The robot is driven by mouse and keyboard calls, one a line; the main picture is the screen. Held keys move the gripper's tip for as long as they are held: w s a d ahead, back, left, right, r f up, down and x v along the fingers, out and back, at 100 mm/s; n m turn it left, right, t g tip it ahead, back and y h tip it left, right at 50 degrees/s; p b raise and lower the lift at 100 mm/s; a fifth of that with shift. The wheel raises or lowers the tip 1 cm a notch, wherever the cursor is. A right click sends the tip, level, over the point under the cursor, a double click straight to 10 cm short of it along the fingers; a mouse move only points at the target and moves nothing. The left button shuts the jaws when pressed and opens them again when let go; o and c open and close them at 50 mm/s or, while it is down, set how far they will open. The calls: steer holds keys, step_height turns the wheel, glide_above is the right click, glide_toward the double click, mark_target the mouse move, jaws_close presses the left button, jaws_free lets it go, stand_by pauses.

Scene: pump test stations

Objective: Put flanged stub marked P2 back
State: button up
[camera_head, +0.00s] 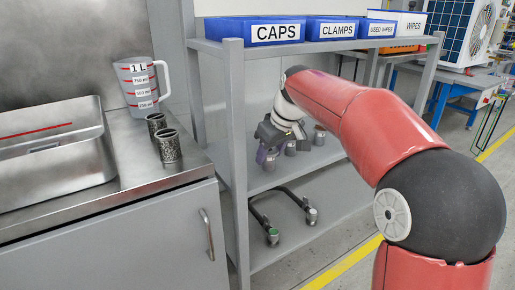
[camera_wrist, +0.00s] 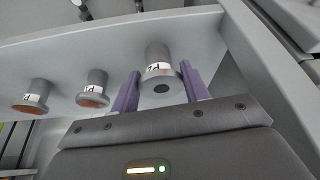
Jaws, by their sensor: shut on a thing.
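My gripper (camera_head: 268,150) is at the middle shelf of the grey rack, near its left front post. In the wrist view its purple fingers (camera_wrist: 160,84) are shut on a grey flanged stub (camera_wrist: 159,57) with a white label. The label appears upside down, and I cannot read its number for certain. In the head view this stub (camera_head: 271,164) is partly hidden by my gripper. I cannot tell whether it touches the shelf. Two similar labelled stubs (camera_wrist: 92,88) (camera_wrist: 33,95) stand apart from it; they also show in the head view (camera_head: 290,147) (camera_head: 319,136).
Dark curved pipes (camera_head: 285,212) lie on the lower shelf. A jug (camera_head: 140,87) and two patterned metal cups (camera_head: 169,146) stand on the counter at left.

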steer(key=shift+w+a, duration=0.5)
steer(key=shift+w, duration=0.1)
steer(key=w+a, duration=0.2)
steer(key=w, duration=0.1)
steer(key=shift+a+p, duration=0.3)
steer(key=shift+a, duration=0.05)
steer(key=shift+s+d+f+b, duration=0.1)
steer(key=shift+f+b, duration=0.25)
steer(key=shift+f, duration=0.4)
steer(key=shift+f, duration=0.15)
steer(key=o, duration=1.2)
steer(key=shift+c, duration=0.2)
